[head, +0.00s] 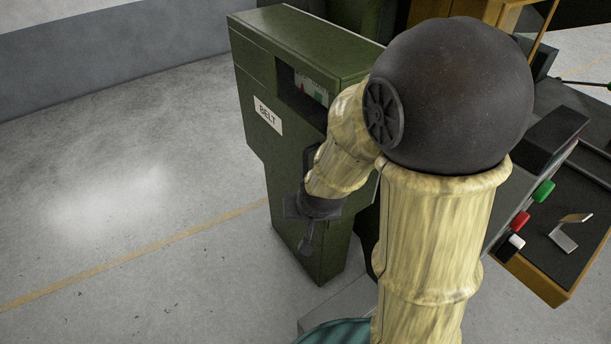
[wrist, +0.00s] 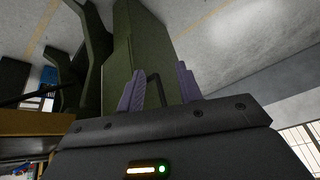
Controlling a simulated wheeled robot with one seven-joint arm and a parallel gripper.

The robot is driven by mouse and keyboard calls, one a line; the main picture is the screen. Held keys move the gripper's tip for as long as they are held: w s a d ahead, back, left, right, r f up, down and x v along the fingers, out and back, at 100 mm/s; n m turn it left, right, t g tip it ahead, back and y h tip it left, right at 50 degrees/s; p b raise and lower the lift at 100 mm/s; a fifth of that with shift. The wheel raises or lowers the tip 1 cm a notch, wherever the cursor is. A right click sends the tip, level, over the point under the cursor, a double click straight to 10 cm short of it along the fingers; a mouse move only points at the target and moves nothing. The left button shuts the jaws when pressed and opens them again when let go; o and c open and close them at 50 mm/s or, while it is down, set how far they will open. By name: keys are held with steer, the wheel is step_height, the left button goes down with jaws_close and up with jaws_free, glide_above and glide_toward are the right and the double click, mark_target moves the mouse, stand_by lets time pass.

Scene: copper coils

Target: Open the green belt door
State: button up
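The green belt door (head: 255,140) is the tall front of a green cabinet and carries a white "BELT" label (head: 267,116). It looks shut, but my arm covers part of the cabinet's right side. In the head view my gripper (head: 308,240) is in front of the lower part of the cabinet, pointing down. In the wrist view my gripper (wrist: 159,78) has its two purple-grey fingers apart. A dark bar-like handle (wrist: 153,86) shows between them on the green surface (wrist: 155,50). I cannot tell whether a finger touches it.
The concrete floor (head: 130,190) left of the cabinet is clear, crossed by a yellow line.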

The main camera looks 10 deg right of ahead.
mark_target(304, 174)
steer(key=w+a+f+m+t+h+b, duration=0.5)
steer(key=w+f+t+h+b, duration=0.2)
steer(key=f+t+h, duration=0.1)
steer(key=t+h, duration=0.1)
steer(key=h, duration=0.1)
steer(key=shift+t+h, duration=0.3)
steer(key=shift+a, duration=0.1)
steer(key=p+x, duration=0.2)
steer(key=x, duration=1.5)
steer(key=shift+w+f, duration=0.1)
steer(key=shift+w, duration=0.15)
jaws_close()
